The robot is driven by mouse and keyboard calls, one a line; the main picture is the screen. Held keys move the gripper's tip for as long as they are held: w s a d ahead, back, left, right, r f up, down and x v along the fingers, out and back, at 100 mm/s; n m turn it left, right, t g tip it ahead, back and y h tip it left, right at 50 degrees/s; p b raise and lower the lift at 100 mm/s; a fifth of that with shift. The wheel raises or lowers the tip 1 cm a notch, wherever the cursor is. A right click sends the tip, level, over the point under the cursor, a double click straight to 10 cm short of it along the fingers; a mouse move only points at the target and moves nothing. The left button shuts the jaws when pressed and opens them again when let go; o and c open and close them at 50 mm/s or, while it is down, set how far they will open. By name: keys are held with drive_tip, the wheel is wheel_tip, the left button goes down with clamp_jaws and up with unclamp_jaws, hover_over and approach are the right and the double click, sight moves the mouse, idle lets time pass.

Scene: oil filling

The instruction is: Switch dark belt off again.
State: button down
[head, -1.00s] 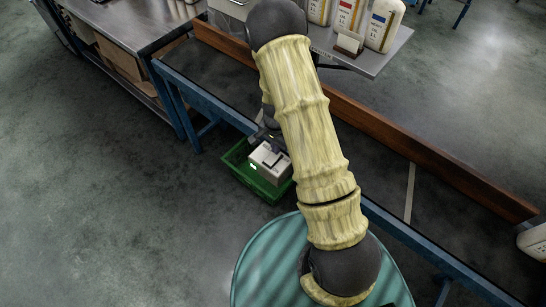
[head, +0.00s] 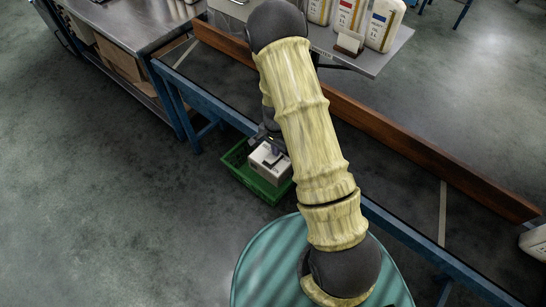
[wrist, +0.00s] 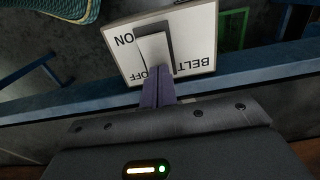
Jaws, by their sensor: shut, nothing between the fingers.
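The belt switch is a white box lettered BELT, ON and OFF. In the wrist view its white rocker (wrist: 154,49) sits in a dark slot on the switch plate (wrist: 196,58). My gripper (wrist: 158,76) is shut and empty, its purple-grey fingertips at the OFF end of the rocker. They seem to touch it, though the exact contact is hidden. In the head view the switch box (head: 270,166) is below my gripper, which is partly hidden by my arm. The dark belt (head: 390,185) runs diagonally between a blue rail and a brown board, with a pale stripe (head: 442,213) across it.
A green crate (head: 238,168) lies around the switch box. The blue rail (head: 405,232) passes close beside my gripper. White bottles (head: 384,25) stand on a grey shelf at the top. A steel table (head: 130,25) is at upper left. Floor at left is clear.

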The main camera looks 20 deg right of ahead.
drive_tip(key=shift+r+p, duration=2.4)
drive_tip(key=shift+r, duration=0.5)
drive_tip(key=shift+a+r+p, duration=0.1)
drive_tip(key=shift+r+p, duration=0.4)
drive_tip(key=shift+r, duration=0.1)
drive_tip(key=s+r+n+t, duration=0.1)
drive_tip(key=s+r+n, duration=0.4)
drive_tip(key=r, duration=0.6)
drive_tip(key=s+r+n+t, duration=0.1)
drive_tip(key=s+r+n, duration=0.4)
drive_tip(key=s+r, duration=0.4)
wheel_tip(320, 180, up, 3)
drive_tip(key=shift+s+r+n+t, duration=0.2)
drive_tip(key=shift+s+n+t, duration=0.1)
drive_tip(key=shift+n, duration=0.1)
drive_tip(key=shift+w, duration=0.1)
